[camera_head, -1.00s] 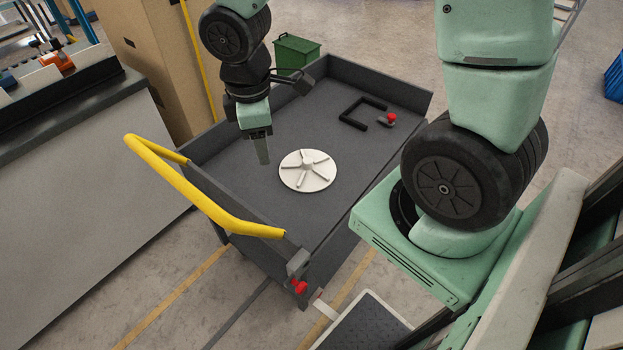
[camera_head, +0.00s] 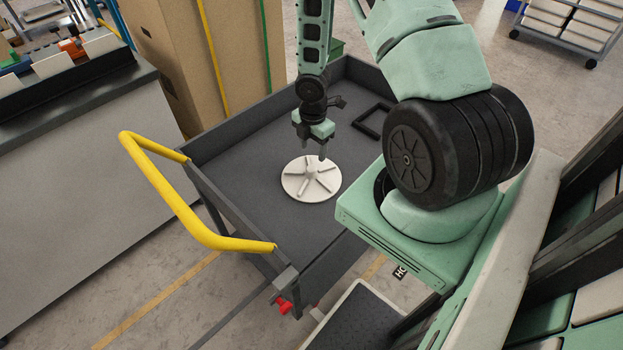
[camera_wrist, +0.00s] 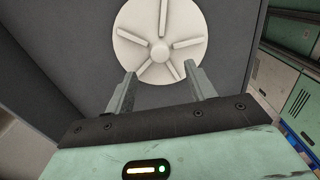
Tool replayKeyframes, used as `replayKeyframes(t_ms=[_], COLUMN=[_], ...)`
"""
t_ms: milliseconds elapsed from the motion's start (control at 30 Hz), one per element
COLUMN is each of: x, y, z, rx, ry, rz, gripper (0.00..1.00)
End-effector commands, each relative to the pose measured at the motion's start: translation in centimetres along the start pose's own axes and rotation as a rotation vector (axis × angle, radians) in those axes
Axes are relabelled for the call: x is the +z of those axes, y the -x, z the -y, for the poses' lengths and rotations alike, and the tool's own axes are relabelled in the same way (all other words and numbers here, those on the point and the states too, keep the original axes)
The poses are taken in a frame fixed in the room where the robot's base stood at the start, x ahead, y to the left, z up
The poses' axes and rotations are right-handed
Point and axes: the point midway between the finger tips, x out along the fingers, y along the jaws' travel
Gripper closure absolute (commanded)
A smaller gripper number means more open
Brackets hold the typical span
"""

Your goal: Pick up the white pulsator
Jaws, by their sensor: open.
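The white pulsator (camera_head: 311,184) is a round disc with raised ribs and a central hub. It lies flat on the dark bed of the cart (camera_head: 262,205). My gripper (camera_head: 323,150) points down just above the far edge of the disc, seemingly over it. In the wrist view the pulsator (camera_wrist: 160,25) shows beyond the fingertips, cut off at the top edge. My gripper (camera_wrist: 158,80) has its two fingers apart, with nothing held between them. The near rim of the disc appears between the fingertips; I cannot tell whether they touch it.
The cart has raised walls and a yellow handle (camera_head: 180,205) at the left. A black frame-shaped part (camera_head: 372,118) lies on the bed behind the disc. Cardboard boxes (camera_head: 215,50) stand behind the cart, and a counter (camera_head: 75,150) stands at the left.

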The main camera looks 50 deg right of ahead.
Motion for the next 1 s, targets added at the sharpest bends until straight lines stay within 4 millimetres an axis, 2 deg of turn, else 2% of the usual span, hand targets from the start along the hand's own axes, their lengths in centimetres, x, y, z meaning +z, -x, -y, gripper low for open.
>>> replayKeyframes(t_ms=[33,100,433,700,833,1000], x=[-0.1,-0.1,-0.2,-0.4,-0.5,-0.4], y=[-1.3,-2.4,-4.9,-8.4,-9.2,-9.3], z=[0.1,0.1,0.0,0.0,-0.1,-0.1], rx=[-0.005,-0.003,-0.001,-0.002,0.000,0.001], ry=[0.003,0.002,0.001,-0.001,-0.001,-0.001], rz=[0.000,0.000,0.000,0.000,0.000,0.000], gripper=[0.45,0.45,0.45,0.45,0.45,0.45])
